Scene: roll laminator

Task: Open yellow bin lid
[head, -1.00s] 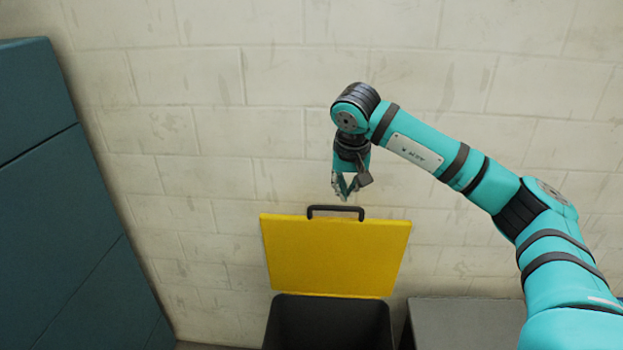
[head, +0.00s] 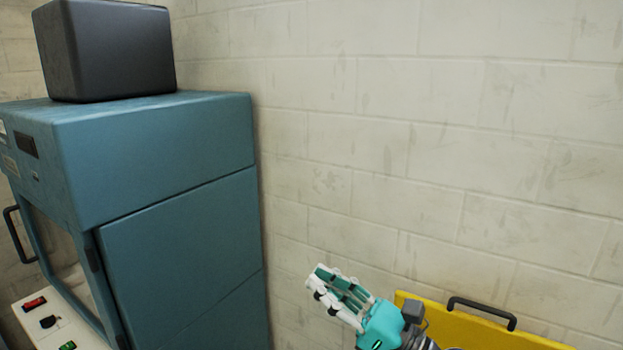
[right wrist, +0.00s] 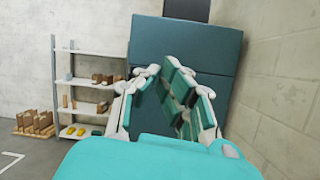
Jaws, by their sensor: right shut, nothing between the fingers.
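The yellow bin lid (head: 470,330) shows at the bottom right of the head view, raised upright close to the wall. Its black handle (head: 483,312) is on the top edge. The lower part of the lid and the bin body are out of view. My right gripper (head: 322,277) is left of the lid, with its fingers pointing up and left, away from the handle. It is shut and empty. In the right wrist view its fingers (right wrist: 168,75) point towards the blue machine and hold nothing. My left gripper is not in view.
A large blue machine (head: 180,220) with a dark box (head: 108,50) on top stands at the left. A pale block wall (head: 420,120) is behind the lid. The right wrist view shows a grey shelf (right wrist: 88,83) with boxes and a pallet of boxes (right wrist: 35,123) beyond.

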